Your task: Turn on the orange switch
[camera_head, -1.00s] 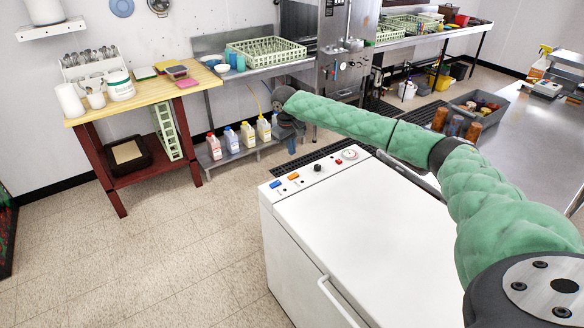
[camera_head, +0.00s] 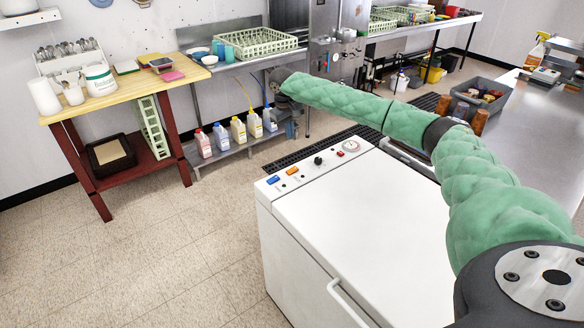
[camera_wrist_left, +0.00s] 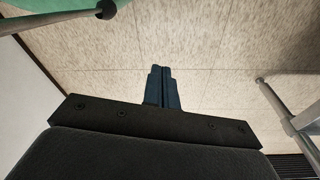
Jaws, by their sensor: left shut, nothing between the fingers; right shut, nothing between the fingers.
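The orange switch (camera_head: 293,170) is on the control strip along the back edge of a white chest appliance (camera_head: 350,215), in the head view. It sits between a blue switch (camera_head: 273,180) and a black knob (camera_head: 319,161). My green right arm reaches over the appliance. My right gripper (camera_head: 291,129) hangs past its back edge, beyond the switches and apart from them; it is small, dark and partly hidden, and it is shut and empty. My left gripper (camera_wrist_left: 163,88) shows in the left wrist view, shut and empty above the tiled floor.
A red button (camera_head: 340,153) and a round gauge (camera_head: 351,146) are farther right on the strip. A wooden-topped table (camera_head: 125,92) stands at back left. Several bottles (camera_head: 238,130) stand on a low shelf. A steel counter (camera_head: 535,125) is on the right. Open floor lies left of the appliance.

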